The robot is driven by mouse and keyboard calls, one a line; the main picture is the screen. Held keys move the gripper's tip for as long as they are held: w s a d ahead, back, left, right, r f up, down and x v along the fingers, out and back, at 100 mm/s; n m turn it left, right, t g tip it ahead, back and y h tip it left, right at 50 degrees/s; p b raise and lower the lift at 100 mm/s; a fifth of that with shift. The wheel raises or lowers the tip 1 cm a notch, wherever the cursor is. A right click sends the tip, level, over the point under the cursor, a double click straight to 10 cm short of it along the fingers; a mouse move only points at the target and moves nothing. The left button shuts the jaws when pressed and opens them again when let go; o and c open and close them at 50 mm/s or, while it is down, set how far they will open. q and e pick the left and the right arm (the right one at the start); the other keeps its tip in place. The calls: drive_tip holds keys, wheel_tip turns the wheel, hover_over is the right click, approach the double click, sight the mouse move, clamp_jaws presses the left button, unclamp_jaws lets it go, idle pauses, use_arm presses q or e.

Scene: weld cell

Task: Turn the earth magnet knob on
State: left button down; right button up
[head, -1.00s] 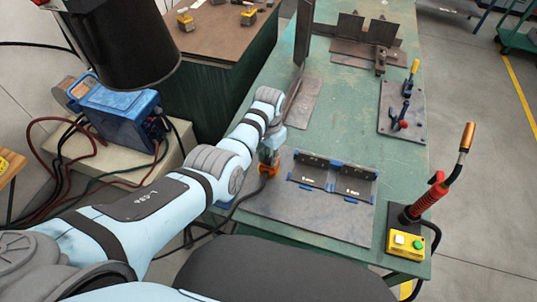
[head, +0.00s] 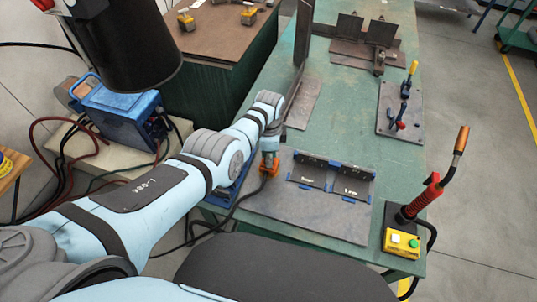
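The orange earth magnet (head: 269,169) stands at the left edge of the grey steel plate (head: 312,218) on the green table, with a dark cable running from it. Its knob is mostly hidden by my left gripper (head: 269,157), which points down right over it. The fingertips are too small and covered to tell whether they are open or closed on the knob, or which way the knob is turned. My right gripper is not in view.
Two dark brackets with blue edges (head: 332,178) sit on the plate just right of the magnet. A red-handled torch (head: 424,195) stands by a yellow button box (head: 401,243) at the right corner. A blue welding machine (head: 120,112) is at the left.

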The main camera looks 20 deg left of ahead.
use_arm(q)
drive_tip(key=m, duration=0.4)
drive_tip(key=shift+m, duration=2.2)
drive_tip(key=c, duration=1.3)
unclamp_jaws()
drive_tip(key=shift+c, duration=0.2)
drive_tip(key=shift+r, duration=0.1)
